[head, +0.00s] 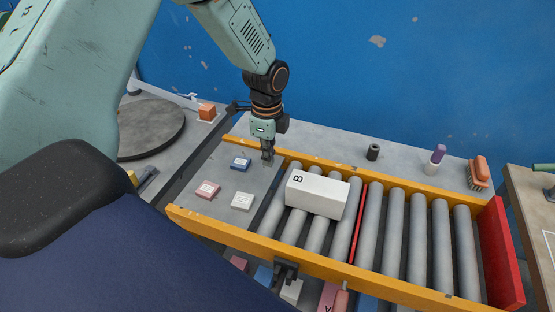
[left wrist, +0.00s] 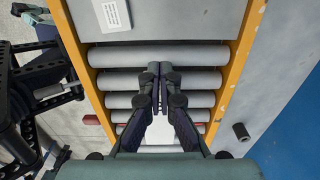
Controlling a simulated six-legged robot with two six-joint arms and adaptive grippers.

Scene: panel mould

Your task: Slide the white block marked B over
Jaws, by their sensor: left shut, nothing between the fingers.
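The white block marked B (head: 318,195) lies on the grey rollers, towards their left end, with the letter on its top near the left end. In the head view, my left gripper (head: 268,158) points down over the grey plate, beyond and left of the block and apart from it. Its fingers are shut with nothing between them; the closed tips (left wrist: 159,72) also show in the left wrist view, above the rollers. There a white surface shows low between the fingers, but I cannot tell how much of the block it is. My right gripper is not in view.
Yellow rails (head: 400,184) flank the rollers. A red strip (head: 359,225) crosses right of the block, and a red end plate (head: 502,255) closes the right end. Rollers beyond the strip are clear.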

